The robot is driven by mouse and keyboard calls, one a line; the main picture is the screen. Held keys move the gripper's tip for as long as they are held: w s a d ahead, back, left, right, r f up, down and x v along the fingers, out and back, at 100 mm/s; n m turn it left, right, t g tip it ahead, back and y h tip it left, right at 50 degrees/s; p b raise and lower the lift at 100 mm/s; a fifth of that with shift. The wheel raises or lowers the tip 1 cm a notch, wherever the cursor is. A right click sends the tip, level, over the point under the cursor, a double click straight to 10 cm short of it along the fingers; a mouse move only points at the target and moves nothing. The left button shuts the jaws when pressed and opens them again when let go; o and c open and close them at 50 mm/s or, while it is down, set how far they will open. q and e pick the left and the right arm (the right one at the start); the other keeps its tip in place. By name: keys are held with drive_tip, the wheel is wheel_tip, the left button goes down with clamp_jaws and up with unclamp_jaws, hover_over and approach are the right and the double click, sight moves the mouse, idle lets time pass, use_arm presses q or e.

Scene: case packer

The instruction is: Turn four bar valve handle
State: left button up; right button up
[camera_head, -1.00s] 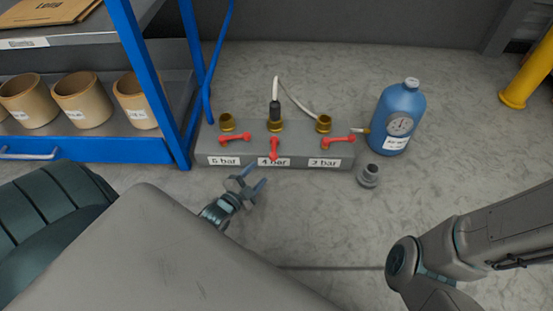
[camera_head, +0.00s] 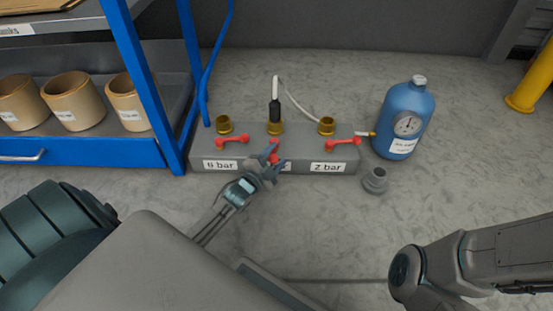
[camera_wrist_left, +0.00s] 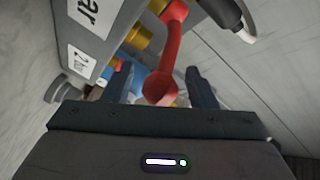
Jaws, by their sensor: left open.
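The grey valve block (camera_head: 310,150) lies on the floor with three red handles. The middle red handle (camera_head: 273,150), which carried the 4 bar label a second ago, points toward me, and my gripper covers most of that label now. My left gripper (camera_head: 275,158) is open at this handle. In the left wrist view, the red handle (camera_wrist_left: 166,70) lies between the two dark fingers of the gripper (camera_wrist_left: 163,88). The fingers look apart from it. The left handle (camera_head: 232,139) and right handle (camera_head: 343,142) lie sideways. My right gripper is out of view.
A blue gas bottle (camera_head: 404,120) with a gauge stands right of the block. A loose grey fitting (camera_head: 375,180) lies on the floor before it. A blue shelf (camera_head: 90,150) with tan pots stands left. A black plug (camera_head: 275,108) with a white hose rises from the middle port.

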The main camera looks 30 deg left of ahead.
use_arm(q)
drive_tip(key=shift+w, duration=0.35)
